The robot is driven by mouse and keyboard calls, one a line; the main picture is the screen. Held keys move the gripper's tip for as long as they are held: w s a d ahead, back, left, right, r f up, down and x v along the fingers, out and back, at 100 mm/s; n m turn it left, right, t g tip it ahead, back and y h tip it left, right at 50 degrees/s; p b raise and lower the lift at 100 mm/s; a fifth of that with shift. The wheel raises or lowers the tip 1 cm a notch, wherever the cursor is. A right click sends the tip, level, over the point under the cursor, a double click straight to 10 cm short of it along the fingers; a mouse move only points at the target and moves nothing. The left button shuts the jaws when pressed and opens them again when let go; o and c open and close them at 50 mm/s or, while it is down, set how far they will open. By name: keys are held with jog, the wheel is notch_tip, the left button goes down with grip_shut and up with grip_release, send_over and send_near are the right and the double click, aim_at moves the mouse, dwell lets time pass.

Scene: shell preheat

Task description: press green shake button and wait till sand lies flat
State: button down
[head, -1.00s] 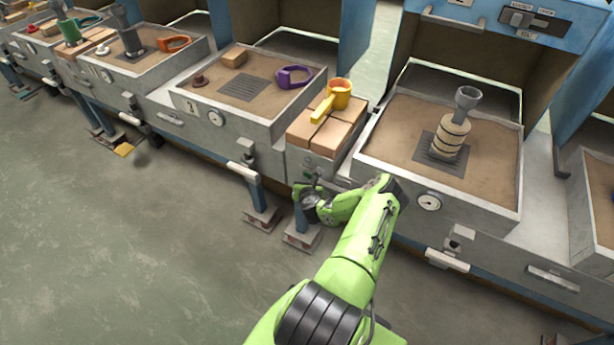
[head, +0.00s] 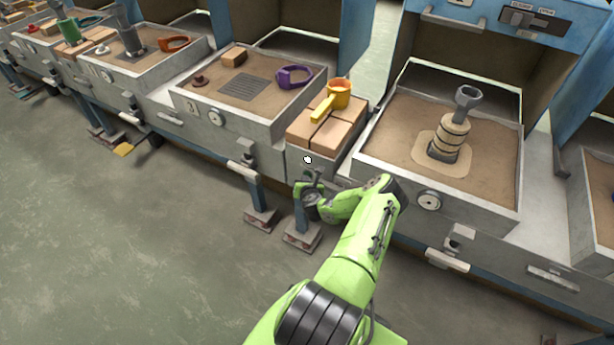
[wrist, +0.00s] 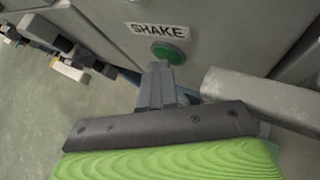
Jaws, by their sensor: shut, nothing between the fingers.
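In the wrist view, a round green button (wrist: 168,52) sits on a grey panel under a SHAKE label (wrist: 158,31). My gripper (wrist: 159,68) is shut and empty, its tips just below the button; I cannot tell whether they touch. In the head view my gripper (head: 312,184) is at the front of the brick stand and hides the button. The sand (head: 400,126) fills the right-hand box (head: 438,203). A paler patch of sand (head: 425,148) surrounds the banded tan shell (head: 453,137), which stands upright with a grey cup on top.
A small white light (head: 308,159) glows on the front of the brick stand (head: 300,138). A yellow-orange ladle (head: 339,93) lies on the bricks. A neighbouring sand box (head: 245,118) holds a purple ring (head: 293,77). Open floor (head: 130,240) lies at the left.

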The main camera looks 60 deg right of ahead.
jog(key=shift+s+a+p, duration=0.1)
jog(key=shift+a+p, duration=0.3)
jog(key=shift+a, duration=0.4)
jog(key=shift+s+a+p, duration=0.2)
jog(key=shift+a+p, duration=0.25)
jog(key=shift+a, duration=2.05)
